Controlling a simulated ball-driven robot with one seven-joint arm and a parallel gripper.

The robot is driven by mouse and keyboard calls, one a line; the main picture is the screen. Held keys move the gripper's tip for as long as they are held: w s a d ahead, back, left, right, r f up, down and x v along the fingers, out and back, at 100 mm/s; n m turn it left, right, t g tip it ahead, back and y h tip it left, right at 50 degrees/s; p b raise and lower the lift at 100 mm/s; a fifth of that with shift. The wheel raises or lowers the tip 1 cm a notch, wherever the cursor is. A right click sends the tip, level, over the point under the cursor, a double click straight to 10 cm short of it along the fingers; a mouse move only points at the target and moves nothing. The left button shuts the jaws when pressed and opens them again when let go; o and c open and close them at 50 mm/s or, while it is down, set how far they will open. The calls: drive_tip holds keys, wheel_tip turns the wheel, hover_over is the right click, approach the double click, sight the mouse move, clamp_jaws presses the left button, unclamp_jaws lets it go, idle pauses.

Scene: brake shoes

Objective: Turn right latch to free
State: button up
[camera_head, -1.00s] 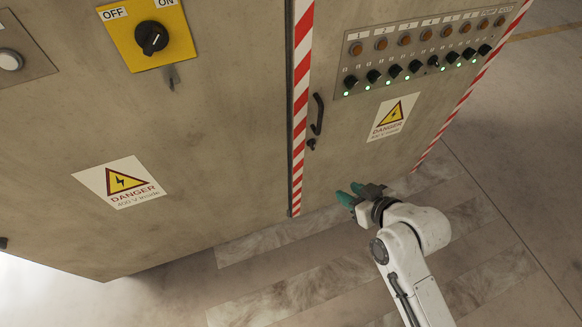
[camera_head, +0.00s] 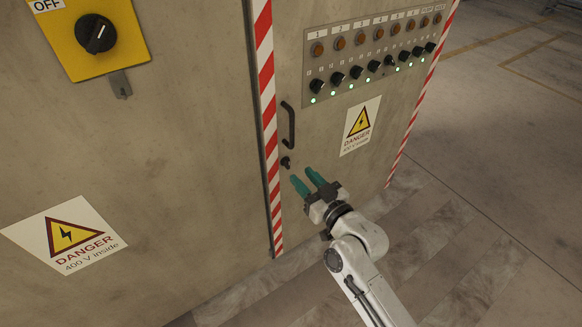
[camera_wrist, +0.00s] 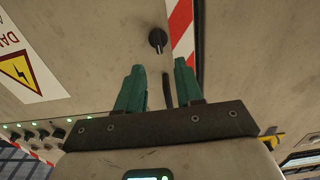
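The right latch (camera_head: 286,162) is a small dark knob on the right cabinet door, below the black door handle (camera_head: 288,125). In the wrist view the latch (camera_wrist: 157,40) shows ahead of my fingertips, above and between them. My gripper (camera_head: 305,178) has two teal fingers spread apart with nothing between them. It is just to the lower right of the latch in the head view and apart from it. In the wrist view my gripper (camera_wrist: 158,72) is also open and empty. The handle is partly hidden behind my fingers there.
Red-and-white striped tape (camera_head: 267,110) runs along the door edge left of the latch. A panel (camera_head: 375,55) of knobs and lamps is above. A danger sign (camera_head: 360,126) is right of the handle. A yellow switch plate (camera_head: 120,50) is on the left door.

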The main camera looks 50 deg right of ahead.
sight(289, 162)
drive_tip(key=shift+x, duration=2.95)
clamp_jaws()
